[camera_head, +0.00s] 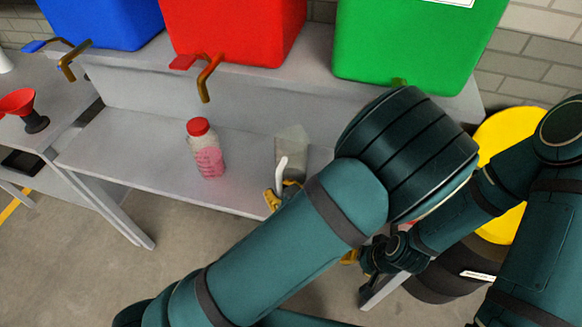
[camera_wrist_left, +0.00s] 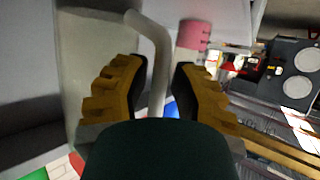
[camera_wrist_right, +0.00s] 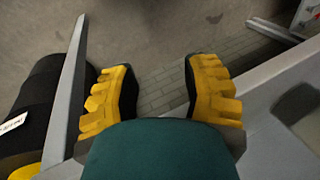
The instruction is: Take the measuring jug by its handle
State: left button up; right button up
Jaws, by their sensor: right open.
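The measuring jug (camera_head: 292,140) is a pale, translucent vessel on the grey shelf, partly hidden by my left arm in the head view. Its white curved handle (camera_head: 283,172) faces the front. In the left wrist view the jug body (camera_wrist_left: 95,45) is at the left, and the handle (camera_wrist_left: 158,65) runs down between the yellow fingers. My left gripper (camera_head: 281,197) is open around the handle, with gaps showing at the fingertips. My right gripper (camera_wrist_right: 157,88) is open and empty; in the head view it is mostly hidden behind my left arm.
A bottle with a red cap and pink contents (camera_head: 208,155) stands left of the jug. Red (camera_head: 235,35), blue (camera_head: 105,20) and green (camera_head: 415,45) containers sit above the shelf (camera_head: 130,150). A red funnel (camera_head: 18,102) is far left. A yellow and black drum (camera_head: 505,140) is right.

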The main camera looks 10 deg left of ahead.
pick_arm(q)
grip_shut()
